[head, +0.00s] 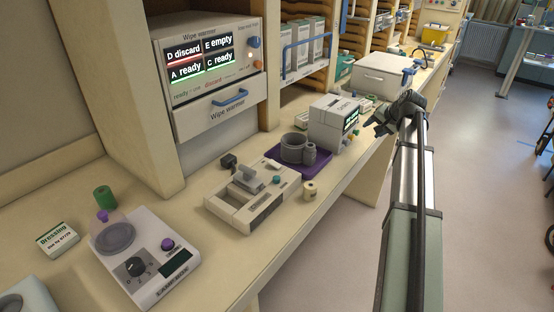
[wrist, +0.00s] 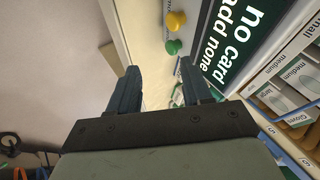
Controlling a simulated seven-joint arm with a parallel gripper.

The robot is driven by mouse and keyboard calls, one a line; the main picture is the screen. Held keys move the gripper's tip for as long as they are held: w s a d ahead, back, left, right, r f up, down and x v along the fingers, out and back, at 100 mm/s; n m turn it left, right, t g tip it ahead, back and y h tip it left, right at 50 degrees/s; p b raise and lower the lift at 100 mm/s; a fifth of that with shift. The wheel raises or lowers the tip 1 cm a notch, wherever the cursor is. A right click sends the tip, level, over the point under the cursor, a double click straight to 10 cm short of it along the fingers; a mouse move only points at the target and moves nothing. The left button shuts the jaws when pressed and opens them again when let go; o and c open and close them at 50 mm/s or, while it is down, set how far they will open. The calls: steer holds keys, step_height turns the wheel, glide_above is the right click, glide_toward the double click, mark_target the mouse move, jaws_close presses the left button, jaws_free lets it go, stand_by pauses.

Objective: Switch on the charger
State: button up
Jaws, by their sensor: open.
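My gripper (head: 374,121) is in the air at the bench's right edge, right of a grey box with a dark lit screen (head: 351,118). In the wrist view my gripper (wrist: 159,74) is open, with nothing between its fingers. A dark panel (wrist: 236,40) there reads "no card" and "add none", beside a yellow knob (wrist: 176,20) and a green knob (wrist: 173,47). I cannot read any label saying charger.
A small cream reel (head: 309,191) stands near the bench edge. The wipe warmer (head: 215,125) is on the left shelf. A white lidded box (head: 383,72) stands farther back. The floor at right (head: 475,160) is clear.

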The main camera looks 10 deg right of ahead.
steer(key=w+a+r+n+t+y, duration=0.1)
steer(key=a+r+n+t+y, duration=0.15)
steer(key=a+r+n, duration=1.15)
steer(key=n+g+h, duration=0.1)
steer(key=n+g, duration=0.2)
steer(key=g, duration=0.4)
glide_toward(275, 163)
steer(key=x, duration=0.7)
steer(key=shift+a+f, duration=0.2)
steer(key=shift+f, duration=0.1)
steer(key=shift+c, duration=0.5)
jaws_close()
